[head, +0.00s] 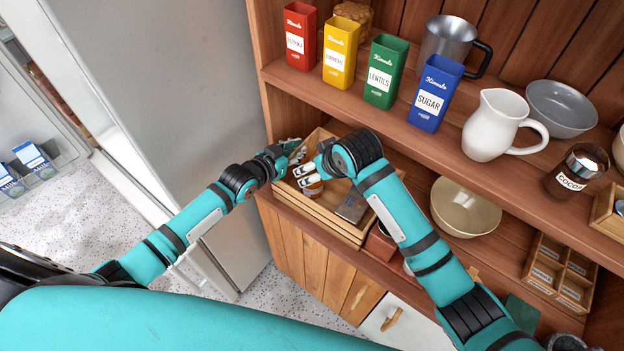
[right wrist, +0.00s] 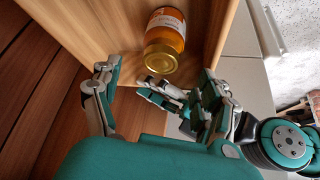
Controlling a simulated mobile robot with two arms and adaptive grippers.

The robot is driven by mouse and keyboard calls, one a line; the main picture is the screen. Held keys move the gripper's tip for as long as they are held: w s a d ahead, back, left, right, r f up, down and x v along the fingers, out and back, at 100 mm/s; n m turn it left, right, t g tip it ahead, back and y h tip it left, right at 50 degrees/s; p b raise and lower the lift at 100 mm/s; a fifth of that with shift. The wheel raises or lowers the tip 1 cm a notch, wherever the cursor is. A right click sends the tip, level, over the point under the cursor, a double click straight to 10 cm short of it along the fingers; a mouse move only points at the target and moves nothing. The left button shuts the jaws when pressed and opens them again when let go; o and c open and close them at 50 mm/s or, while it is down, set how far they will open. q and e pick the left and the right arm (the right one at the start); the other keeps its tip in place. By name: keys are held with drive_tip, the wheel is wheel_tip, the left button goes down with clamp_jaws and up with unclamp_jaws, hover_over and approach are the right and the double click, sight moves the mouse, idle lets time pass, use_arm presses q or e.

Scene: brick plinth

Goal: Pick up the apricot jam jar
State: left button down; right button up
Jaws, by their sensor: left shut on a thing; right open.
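My left gripper (head: 292,152) is at the crate's left end, close to the right one. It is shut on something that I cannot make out.
The crate (head: 335,228) stands on the lower shelf and also holds a grey flat object (head: 352,206). The upper shelf, with several tins and a white jug (head: 493,125), overhangs the back. A beige bowl (head: 465,207) stands to the right. A fridge side (head: 190,80) is at left.

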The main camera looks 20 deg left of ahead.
sight(313, 172)
drive_tip(key=x, duration=0.5)
drive_tip(key=shift+c, duration=0.4)
clamp_jaws()
